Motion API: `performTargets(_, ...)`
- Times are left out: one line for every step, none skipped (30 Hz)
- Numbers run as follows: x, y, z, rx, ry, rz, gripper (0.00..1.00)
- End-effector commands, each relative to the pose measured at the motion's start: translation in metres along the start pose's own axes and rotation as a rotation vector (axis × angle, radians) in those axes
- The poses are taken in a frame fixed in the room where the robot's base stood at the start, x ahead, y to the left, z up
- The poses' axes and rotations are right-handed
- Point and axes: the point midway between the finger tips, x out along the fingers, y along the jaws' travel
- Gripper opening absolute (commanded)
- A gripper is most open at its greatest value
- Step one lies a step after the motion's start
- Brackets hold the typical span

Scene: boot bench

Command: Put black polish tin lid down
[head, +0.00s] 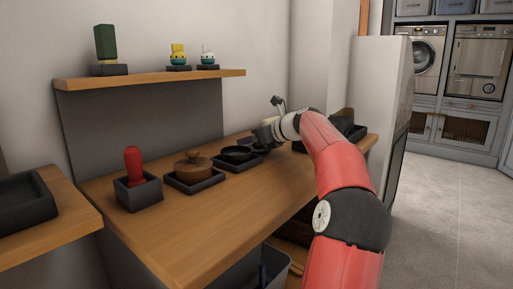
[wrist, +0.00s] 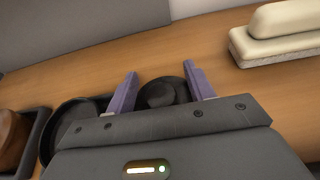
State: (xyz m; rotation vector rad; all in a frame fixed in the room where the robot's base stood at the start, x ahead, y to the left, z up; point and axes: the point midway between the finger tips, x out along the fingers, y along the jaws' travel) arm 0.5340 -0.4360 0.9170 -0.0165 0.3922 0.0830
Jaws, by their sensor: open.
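My gripper (head: 264,137) is over the back of the wooden bench. In the wrist view my gripper (wrist: 160,70) has its two purple fingers spread apart. A dark round piece with a raised middle, which looks like the black polish tin lid (wrist: 163,92), lies between the fingers, its near side hidden by the gripper body. I cannot tell whether a finger touches it. To its left a black round tin (wrist: 78,115) sits in a dark tray, partly hidden by my gripper; the tin also shows in the head view (head: 237,153).
A brown lidded pot (head: 193,166) and a red-handled tool (head: 133,162) in a dark box stand left on the bench (head: 215,215). A cream brush (wrist: 285,35) lies to the right in the wrist view. A shelf (head: 150,79) hangs above. The bench front is clear.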

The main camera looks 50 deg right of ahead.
Motion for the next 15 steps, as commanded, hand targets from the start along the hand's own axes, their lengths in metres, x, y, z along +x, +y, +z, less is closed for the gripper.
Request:
performTargets(-0.0002,-0.0002,-0.0002,0.000,0.000,-0.001,0.53)
performTargets(-0.0003,-0.0003,-0.0002,0.000,0.000,-0.001,0.53)
performTargets(-0.0003,-0.0003,-0.0003,0.000,0.000,-0.001,0.53)
performTargets(-0.0004,-0.0003,-0.0003,0.000,0.000,-0.001,0.49)
performTargets(-0.0004,-0.0004,-0.0003,0.000,0.000,-0.001,0.45)
performTargets(-0.0004,-0.0004,-0.0003,0.000,0.000,-0.001,0.40)
performTargets(-0.0004,-0.0004,-0.0003,0.000,0.000,-0.001,0.36)
performTargets(-0.0005,-0.0004,-0.0003,0.000,0.000,-0.001,0.32)
performTargets(-0.0005,-0.0004,-0.0003,0.000,0.000,-0.001,0.27)
performTargets(-0.0005,-0.0004,-0.0003,0.000,0.000,-0.001,0.23)
performTargets(-0.0005,-0.0004,-0.0004,0.000,0.000,-0.001,0.19)
performTargets(-0.0006,-0.0004,-0.0003,0.000,0.000,-0.001,0.14)
performTargets(-0.0006,-0.0004,-0.0004,0.000,0.000,-0.001,0.10)
performTargets(-0.0006,-0.0004,-0.0004,0.000,0.000,-0.001,0.06)
performTargets(-0.0006,-0.0004,-0.0003,0.000,0.000,-0.001,0.02)
